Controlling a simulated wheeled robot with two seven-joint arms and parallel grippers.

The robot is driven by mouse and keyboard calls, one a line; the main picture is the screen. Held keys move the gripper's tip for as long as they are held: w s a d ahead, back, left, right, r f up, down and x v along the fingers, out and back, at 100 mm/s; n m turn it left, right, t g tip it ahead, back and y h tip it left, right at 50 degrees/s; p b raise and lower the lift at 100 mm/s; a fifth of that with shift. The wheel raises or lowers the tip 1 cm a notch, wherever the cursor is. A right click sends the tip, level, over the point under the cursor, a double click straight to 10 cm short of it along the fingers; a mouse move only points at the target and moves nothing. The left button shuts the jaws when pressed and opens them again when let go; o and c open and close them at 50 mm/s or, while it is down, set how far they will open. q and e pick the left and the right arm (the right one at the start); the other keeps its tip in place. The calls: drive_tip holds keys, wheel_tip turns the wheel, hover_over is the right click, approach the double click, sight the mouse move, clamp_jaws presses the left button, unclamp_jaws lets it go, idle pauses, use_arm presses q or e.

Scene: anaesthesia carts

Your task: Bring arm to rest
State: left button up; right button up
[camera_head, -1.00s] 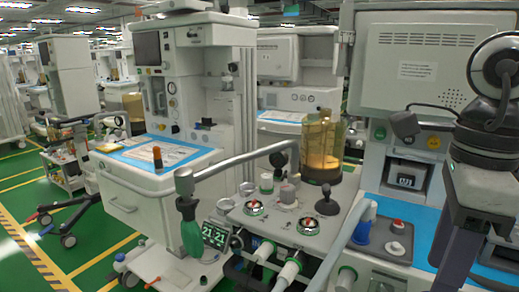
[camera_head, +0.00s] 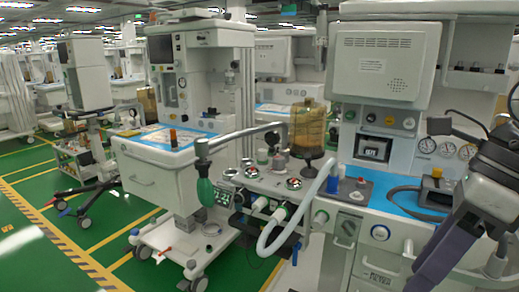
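My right arm (camera_head: 485,190) comes in at the right edge. I cannot make out clear fingertips, so I cannot tell whether the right gripper is open or shut. I see nothing held there. My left arm and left gripper are not in view.
A cart with a blue-topped work surface (camera_head: 150,140) stands left of centre. A grey bar with a green bag (camera_head: 205,192), an amber canister (camera_head: 307,128) and a pale hose (camera_head: 290,225) are in the middle. Green floor (camera_head: 100,225) with yellow lines is clear at lower left.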

drive_tip(key=w+d+f+m+t+y+p, duration=0.3)
drive_tip(key=w+d+f+m+t+y, duration=0.45)
drive_tip(key=m, duration=0.75)
wheel_tip(320, 180, down, 9)
drive_tip(key=s+d+m+t+h+p, duration=0.1)
drive_tip(key=s+d+m+t+h, duration=0.15)
drive_tip(key=m+t+h, duration=0.6)
drive_tip(key=s+a+f+m+g+p, duration=0.1)
drive_tip(key=s+a+f+m+g, duration=0.15)
drive_tip(key=f+m, duration=0.45)
drive_tip(key=s+a+f+m+g, duration=0.1)
drive_tip(key=s+f+m, duration=0.3)
drive_tip(key=f+m, duration=0.25)
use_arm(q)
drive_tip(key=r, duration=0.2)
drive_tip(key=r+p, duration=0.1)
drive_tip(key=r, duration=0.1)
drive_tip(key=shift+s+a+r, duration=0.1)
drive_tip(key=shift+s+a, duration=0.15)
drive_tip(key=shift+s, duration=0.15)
use_arm(e)
drive_tip(key=s+a+f+m+g, duration=0.2)
drive_tip(key=s+a+f+m, duration=0.1)
drive_tip(key=a, duration=0.4)
drive_tip(key=s+a+f+m+g, duration=0.2)
drive_tip(key=s+a+f+m, duration=0.1)
drive_tip(key=s+a+f, duration=0.2)
drive_tip(key=shift+s+a, duration=0.3)
drive_tip(key=shift+a, duration=0.8)
